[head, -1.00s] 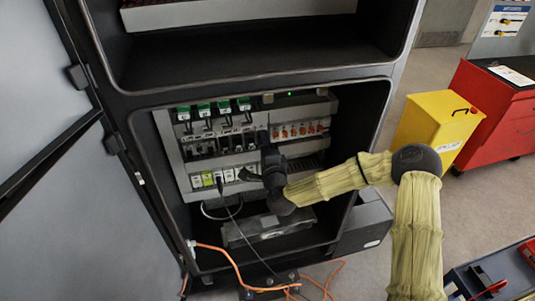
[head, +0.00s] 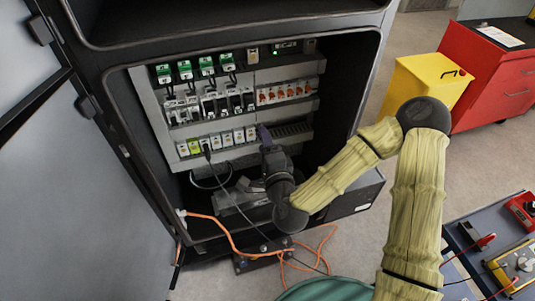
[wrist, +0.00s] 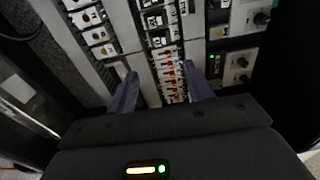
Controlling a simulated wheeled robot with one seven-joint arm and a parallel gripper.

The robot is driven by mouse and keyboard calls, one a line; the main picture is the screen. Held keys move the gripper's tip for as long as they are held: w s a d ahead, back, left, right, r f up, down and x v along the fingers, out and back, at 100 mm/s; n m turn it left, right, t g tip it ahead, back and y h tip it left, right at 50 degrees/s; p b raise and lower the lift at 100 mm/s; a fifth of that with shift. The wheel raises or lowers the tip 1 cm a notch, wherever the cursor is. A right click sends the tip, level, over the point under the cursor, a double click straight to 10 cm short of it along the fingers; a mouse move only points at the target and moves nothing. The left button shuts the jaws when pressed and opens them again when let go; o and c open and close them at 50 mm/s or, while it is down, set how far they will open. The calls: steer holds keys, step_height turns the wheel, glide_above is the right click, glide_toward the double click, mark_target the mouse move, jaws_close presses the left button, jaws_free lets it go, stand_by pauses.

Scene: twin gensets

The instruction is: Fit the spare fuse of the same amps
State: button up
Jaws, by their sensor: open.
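In the head view an open cabinet holds a panel of rail-mounted modules. The middle row has black-and-white holder-like modules (head: 210,104); to their right is a row of orange-red switches or levers (head: 285,93). I cannot pick out a spare fuse or read any amp rating. My gripper (head: 264,134) is in front of the panel's lower right, below the orange-red row. In the wrist view my gripper (wrist: 163,90) has its two purple fingers wide apart, with nothing held between them. The orange-red row (wrist: 170,75) shows beyond and between the fingers.
Green-topped modules (head: 186,70) line the upper row, and white and green modules (head: 215,139) the lower one. A cable hangs from the lower row. The open cabinet door (head: 100,200) stands left. Orange cable (head: 225,232) trails out below. A yellow box (head: 425,85) stands right.

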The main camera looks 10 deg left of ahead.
steer(key=p, duration=0.3)
steer(key=shift+w+r, duration=0.1)
steer(key=shift+r, duration=0.15)
steer(key=p, duration=0.2)
steer(key=shift+s+d+p, duration=0.2)
steer(key=shift+s+p, duration=0.05)
steer(key=shift+p, duration=0.15)
steer(key=shift+p, duration=0.45)
steer(key=shift+p+v, duration=1.1)
steer(key=shift+p, duration=1.45)
steer(key=shift+a+f, duration=0.15)
steer(key=shift+f, duration=0.1)
